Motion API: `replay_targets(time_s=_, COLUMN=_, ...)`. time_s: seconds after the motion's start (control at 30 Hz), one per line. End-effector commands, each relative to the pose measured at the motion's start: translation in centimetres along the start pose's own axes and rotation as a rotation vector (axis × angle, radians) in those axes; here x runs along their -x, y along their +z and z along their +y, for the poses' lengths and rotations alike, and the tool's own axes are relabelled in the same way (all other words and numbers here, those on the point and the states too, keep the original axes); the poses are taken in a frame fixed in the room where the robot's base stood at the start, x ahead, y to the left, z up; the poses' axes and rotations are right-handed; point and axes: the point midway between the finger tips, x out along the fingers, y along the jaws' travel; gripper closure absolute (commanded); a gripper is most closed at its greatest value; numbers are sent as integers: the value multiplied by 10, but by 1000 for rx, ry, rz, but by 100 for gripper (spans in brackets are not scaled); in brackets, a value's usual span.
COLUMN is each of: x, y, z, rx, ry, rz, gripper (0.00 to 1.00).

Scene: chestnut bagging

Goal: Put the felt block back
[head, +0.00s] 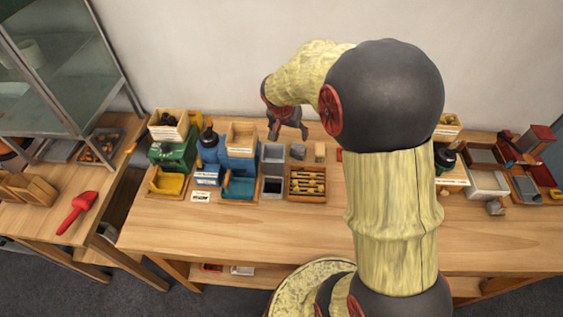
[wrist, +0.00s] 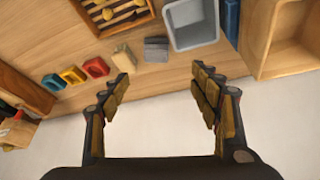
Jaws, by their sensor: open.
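A grey block (head: 297,151), probably the felt block, lies on the table behind a wooden tray, beside a tan block (head: 320,152). In the wrist view the grey block (wrist: 155,49) looks layered and lies between the tan block (wrist: 124,58) and a grey bin (wrist: 190,36). My gripper (head: 287,135) is above the rear of the table, near these blocks. In the wrist view my gripper (wrist: 160,80) is open, with nothing between its fingers; the grey block shows beyond the gap.
The wooden tray (head: 307,199) holds several yellow-handled pieces. Grey bins (head: 272,153), a blue dispenser (head: 209,150) and a green one (head: 172,152) stand left. Blue, yellow and red pieces (wrist: 73,75) lie past the tan block. The front table (head: 240,230) is clear.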

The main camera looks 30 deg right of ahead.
Motion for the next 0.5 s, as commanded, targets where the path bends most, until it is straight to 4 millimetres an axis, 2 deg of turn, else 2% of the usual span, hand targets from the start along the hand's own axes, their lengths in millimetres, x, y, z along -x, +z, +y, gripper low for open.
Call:
replay_targets(time_s=0.03, x=31, y=4, z=-3, rx=42, ry=-25, rz=11, gripper=37)
replay_targets(time_s=0.2, x=123, y=42, z=2, rx=230, ry=-103, rz=21, gripper=37)
replay_targets(time_s=0.4, x=209, y=104, z=23, rx=465, ry=-214, rz=37, gripper=37)
replay_targets(time_s=0.5, x=241, y=139, z=37, rx=585, ry=-276, rz=51, gripper=37)
